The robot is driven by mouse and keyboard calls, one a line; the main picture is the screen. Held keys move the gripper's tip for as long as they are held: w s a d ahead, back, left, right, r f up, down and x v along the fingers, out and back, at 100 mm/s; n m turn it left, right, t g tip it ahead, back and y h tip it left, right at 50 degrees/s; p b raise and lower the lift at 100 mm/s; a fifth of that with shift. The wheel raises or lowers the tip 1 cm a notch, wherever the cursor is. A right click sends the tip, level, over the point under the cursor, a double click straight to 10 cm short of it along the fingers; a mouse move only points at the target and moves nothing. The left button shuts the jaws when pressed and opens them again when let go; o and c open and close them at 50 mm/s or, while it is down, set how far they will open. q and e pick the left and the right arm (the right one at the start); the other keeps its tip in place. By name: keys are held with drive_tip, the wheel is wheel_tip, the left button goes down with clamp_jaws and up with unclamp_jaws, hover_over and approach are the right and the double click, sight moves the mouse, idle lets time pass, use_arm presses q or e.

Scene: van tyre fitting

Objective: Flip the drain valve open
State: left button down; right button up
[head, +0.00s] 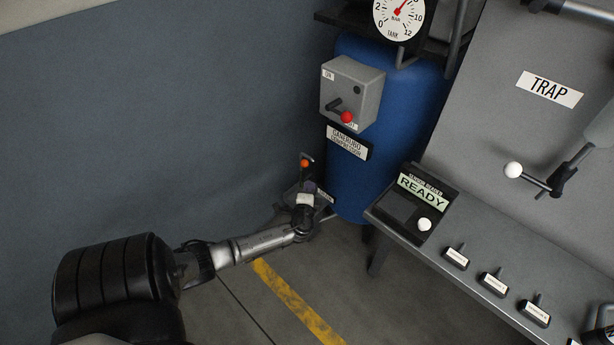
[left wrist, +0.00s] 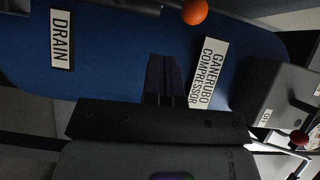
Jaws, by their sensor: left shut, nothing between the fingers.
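The drain valve shows as an orange knob (head: 304,163) low on the left side of the blue compressor tank (head: 345,185). In the left wrist view the orange knob (left wrist: 194,11) is at the top edge, and a DRAIN label (left wrist: 61,38) is on the blue tank to its left. My left gripper (head: 308,187) is just below the knob in the head view. Its dark fingers (left wrist: 164,62) are shut and empty, pointing toward the tank, with a visible gap to the knob in the wrist view. The valve body is mostly hidden. My right gripper is not in view.
A grey switch box (head: 368,85) with a red-knobbed lever (head: 346,117) is on the tank above. A pressure gauge (head: 400,15) tops it. A bench (head: 480,240) with a READY display (head: 424,192) stands to the right. Floor left of the tank is clear.

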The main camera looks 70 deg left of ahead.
use_arm(q)
drive_tip(key=p+v, duration=0.1)
drive_tip(key=v, duration=0.6)
drive_tip(key=shift+f+p, duration=0.15)
drive_tip(key=shift+p, duration=0.2)
drive_tip(key=shift+s, duration=0.1)
